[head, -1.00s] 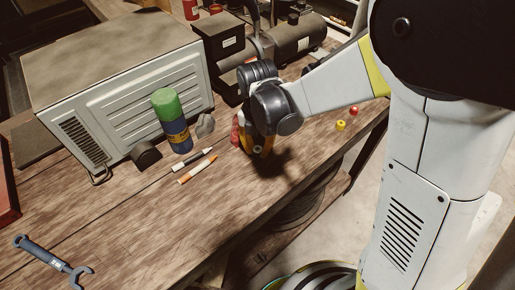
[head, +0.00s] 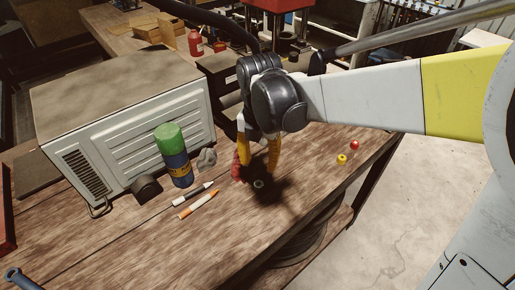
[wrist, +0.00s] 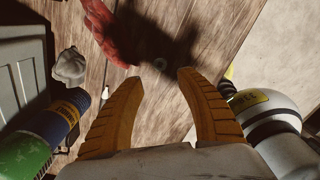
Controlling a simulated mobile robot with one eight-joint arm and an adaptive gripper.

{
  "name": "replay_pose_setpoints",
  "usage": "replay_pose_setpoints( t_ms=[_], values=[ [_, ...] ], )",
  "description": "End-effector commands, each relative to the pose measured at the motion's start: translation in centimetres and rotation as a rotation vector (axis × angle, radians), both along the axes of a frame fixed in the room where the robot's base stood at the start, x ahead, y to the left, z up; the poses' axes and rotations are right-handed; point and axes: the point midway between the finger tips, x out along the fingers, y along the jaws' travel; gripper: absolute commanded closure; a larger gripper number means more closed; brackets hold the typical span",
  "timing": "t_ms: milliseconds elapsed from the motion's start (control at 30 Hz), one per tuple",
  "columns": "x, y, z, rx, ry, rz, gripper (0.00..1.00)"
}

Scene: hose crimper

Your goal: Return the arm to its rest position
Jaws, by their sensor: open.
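My gripper (head: 258,178) hangs over the wooden workbench (head: 120,245) with its orange fingers pointing down. In the wrist view my gripper (wrist: 157,73) is open, with nothing between its fingers. My arm reaches in from the right.
A white metal box (head: 130,125), a green-topped blue can (head: 173,155) and two markers (head: 197,204) lie left of my gripper. A yellow piece (head: 342,159) and a red piece (head: 354,145) lie near the bench's right edge. The front of the bench is mostly clear.

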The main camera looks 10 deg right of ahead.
Motion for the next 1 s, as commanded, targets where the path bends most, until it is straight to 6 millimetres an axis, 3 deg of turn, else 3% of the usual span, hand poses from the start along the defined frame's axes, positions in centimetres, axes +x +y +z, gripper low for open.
replay_pose_setpoints(
  t_ms=[100,267,433,567,700,900,1000],
  values=[
    [0.0,0.0,1.4,0.0,0.0,0.0,0.57],
    [0.0,0.0,2.1,0.0,-0.001,-0.005,0.57],
    [-0.9,-1.6,3.0,0.019,-0.048,-0.222,0.57],
    [-2.7,-4.2,4.2,0.079,-0.133,-0.649,0.57],
    [-5.1,-7.3,5.1,0.207,-0.219,-1.205,0.57],
    [-8.4,-10.9,5.2,0.478,-0.267,-1.947,0.57],
    [-9.7,-12.2,4.8,0.619,-0.252,-2.232,0.57]
  ],
)
